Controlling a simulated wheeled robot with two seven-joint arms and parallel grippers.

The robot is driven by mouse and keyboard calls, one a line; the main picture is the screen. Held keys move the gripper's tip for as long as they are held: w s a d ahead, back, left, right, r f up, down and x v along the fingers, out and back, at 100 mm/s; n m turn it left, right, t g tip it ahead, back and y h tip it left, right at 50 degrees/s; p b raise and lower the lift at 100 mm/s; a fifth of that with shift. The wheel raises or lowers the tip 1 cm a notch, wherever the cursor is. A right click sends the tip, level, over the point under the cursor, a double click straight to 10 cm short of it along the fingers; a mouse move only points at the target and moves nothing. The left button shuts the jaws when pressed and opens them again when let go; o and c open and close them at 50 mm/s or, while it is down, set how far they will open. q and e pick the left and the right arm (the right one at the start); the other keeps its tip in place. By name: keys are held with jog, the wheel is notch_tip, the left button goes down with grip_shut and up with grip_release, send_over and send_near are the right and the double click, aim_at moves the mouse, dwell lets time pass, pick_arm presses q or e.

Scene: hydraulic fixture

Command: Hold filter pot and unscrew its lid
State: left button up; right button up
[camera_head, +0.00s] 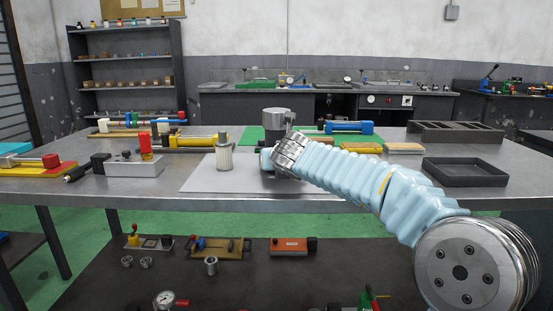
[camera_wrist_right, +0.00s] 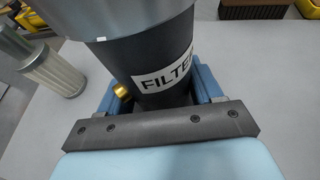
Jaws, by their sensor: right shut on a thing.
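The filter pot (camera_wrist_right: 150,62) is a dark cylinder with a white "FILTER" label in the right wrist view. Its wide grey lid (camera_wrist_right: 110,14) sits on top. In the head view the lid (camera_head: 276,113) shows above my right wrist, and the arm hides most of the pot below it. My right gripper (camera_wrist_right: 162,98) has its blue fingers on both sides of the pot's lower body and is shut on it. A brass fitting (camera_wrist_right: 122,92) shows beside the left finger. My left gripper is in neither view.
A pale filter cartridge (camera_head: 224,154) stands upright left of the pot on the grey mat (camera_head: 205,181). A clamp block with a red top (camera_head: 147,145) is farther left. An empty black tray (camera_head: 464,172) lies at right. The mat's front left is clear.

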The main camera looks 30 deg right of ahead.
jog(key=shift+r, duration=0.15)
jog(key=shift+r+p, duration=0.85)
jog(key=shift+r, duration=0.7)
jog(key=s+r, duration=0.1)
jog(key=r, duration=0.1)
jog(key=s+r, duration=0.1)
jog(key=s, duration=0.1)
jog(key=s+r+p, duration=0.1)
jog(key=r, duration=0.1)
jog(key=shift+s+a+r, duration=0.25)
jog(key=shift+a+r, duration=0.05)
send_near(283, 131)
jog(key=shift+s+d+r, duration=0.25)
jog(key=shift+s+r, duration=0.05)
jog(key=shift+s, duration=0.3)
jog(key=shift+s+d+r, duration=0.25)
jog(key=shift+s+r, duration=0.1)
jog(key=shift+s, duration=0.25)
jog(key=o, duration=0.7)
jog(key=c, duration=1)
